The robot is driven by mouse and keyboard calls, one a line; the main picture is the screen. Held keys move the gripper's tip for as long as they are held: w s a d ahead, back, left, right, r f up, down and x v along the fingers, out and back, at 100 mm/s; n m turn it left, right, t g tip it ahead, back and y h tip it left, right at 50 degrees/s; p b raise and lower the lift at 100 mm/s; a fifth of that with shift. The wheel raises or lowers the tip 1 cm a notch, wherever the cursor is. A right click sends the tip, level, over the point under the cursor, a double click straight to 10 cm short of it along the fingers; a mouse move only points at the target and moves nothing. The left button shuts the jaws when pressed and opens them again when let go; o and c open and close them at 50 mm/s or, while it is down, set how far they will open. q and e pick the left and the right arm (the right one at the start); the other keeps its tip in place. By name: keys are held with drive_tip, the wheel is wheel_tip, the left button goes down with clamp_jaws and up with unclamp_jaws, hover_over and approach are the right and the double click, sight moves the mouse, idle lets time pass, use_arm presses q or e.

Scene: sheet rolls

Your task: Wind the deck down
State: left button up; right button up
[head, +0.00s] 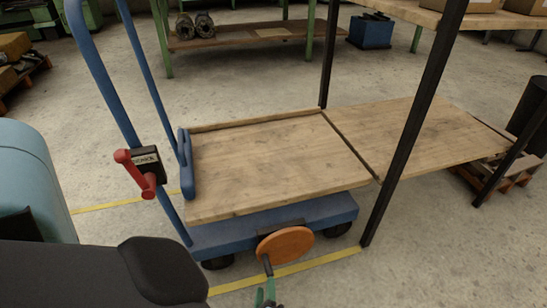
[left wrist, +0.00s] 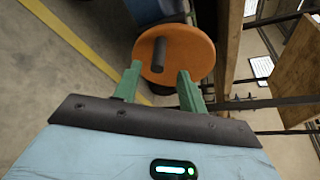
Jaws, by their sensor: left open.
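The deck (head: 275,155) is a bare wooden platform on a blue trolley (head: 290,222). An orange handwheel (head: 285,245) is on the trolley's near side. It also shows in the left wrist view (left wrist: 196,52), with a dark peg handle (left wrist: 159,52) pointing toward the camera. My left gripper (head: 267,292) has green fingers and is just below the wheel in the head view. In the left wrist view it is open (left wrist: 159,80), with one fingertip on each side of the peg; I see no grip on it. My right gripper is out of view.
A wooden shelf board (head: 430,135) meets the deck's right edge, about level, between black posts (head: 412,130). Yellow lines (head: 300,268) mark the floor. A green-legged bench (head: 250,37) stands behind, with open floor between.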

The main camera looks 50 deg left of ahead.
sight(268, 271)
use_arm(q)
drive_tip(key=shift+w+a+f+b, duration=0.25)
drive_tip(key=shift+w+f+b, duration=0.05)
drive_tip(key=shift+w, duration=0.2)
drive_tip(key=b+x, duration=0.2)
drive_tip(key=x, duration=0.4)
drive_tip(key=shift+w+a+f+b, duration=0.15)
drive_tip(key=shift+w+a+b, duration=0.2)
drive_tip(key=shift+a, duration=0.1)
drive_tip(key=shift+c, duration=0.3)
drive_tip(key=c, duration=0.5)
clamp_jaws()
